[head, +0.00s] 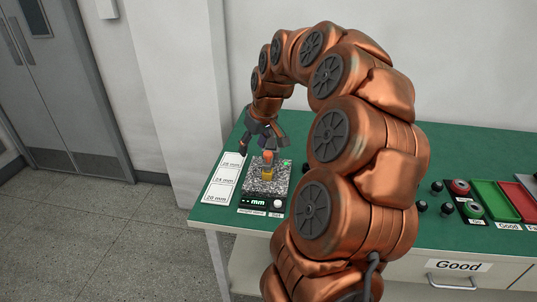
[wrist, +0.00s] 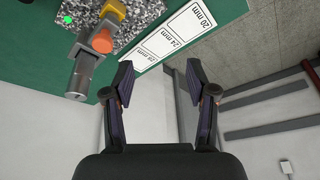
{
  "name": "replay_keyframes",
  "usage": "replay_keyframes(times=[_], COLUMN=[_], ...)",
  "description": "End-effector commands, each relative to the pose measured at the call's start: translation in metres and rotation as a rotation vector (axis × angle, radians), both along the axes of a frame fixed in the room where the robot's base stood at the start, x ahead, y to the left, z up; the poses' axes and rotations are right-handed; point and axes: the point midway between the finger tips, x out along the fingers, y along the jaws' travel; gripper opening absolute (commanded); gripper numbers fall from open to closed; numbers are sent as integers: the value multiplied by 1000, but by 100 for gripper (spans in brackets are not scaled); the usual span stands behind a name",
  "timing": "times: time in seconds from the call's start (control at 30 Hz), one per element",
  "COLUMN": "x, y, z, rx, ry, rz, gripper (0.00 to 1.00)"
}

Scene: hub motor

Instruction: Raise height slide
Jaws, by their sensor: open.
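A small height gauge stands on a speckled granite plate (head: 255,186) at the left end of the green table. Its orange part (head: 267,157) sits above a yellow part (head: 267,171); I take the orange part to be on the height slide, but cannot be sure. In the wrist view the orange part (wrist: 101,41), the yellow part (wrist: 113,11) and a grey metal post (wrist: 82,77) show at the upper left. My gripper (head: 262,140) is open and empty, above and close to the gauge. In the wrist view its fingers (wrist: 161,72) are apart, with the gauge outside them.
Cards marked 20, 24 and 28 mm (head: 223,178) lie left of the plate. A display reading mm (head: 253,202) is in front. A green tray (head: 495,200) and a red tray (head: 520,200) lie at the right, near several black knobs. A wall stands behind.

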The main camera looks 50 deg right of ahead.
Motion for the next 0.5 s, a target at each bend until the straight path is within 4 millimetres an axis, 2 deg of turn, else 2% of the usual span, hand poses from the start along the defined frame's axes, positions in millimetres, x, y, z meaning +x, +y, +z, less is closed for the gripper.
replay_keyframes(times=[0.03, 0.1, 0.2, 0.3, 0.5], x=[0, -1, -3, -4, 0], y=[-24, -49, -73, -83, -86], z=[-5, -7, -11, -13, -22], rx=[-6, -19, -32, -39, -40], ry=[-13, -29, -39, -44, -46], rz=[-28, -51, -74, -83, -84], gripper=[57, 57, 57, 57, 57])
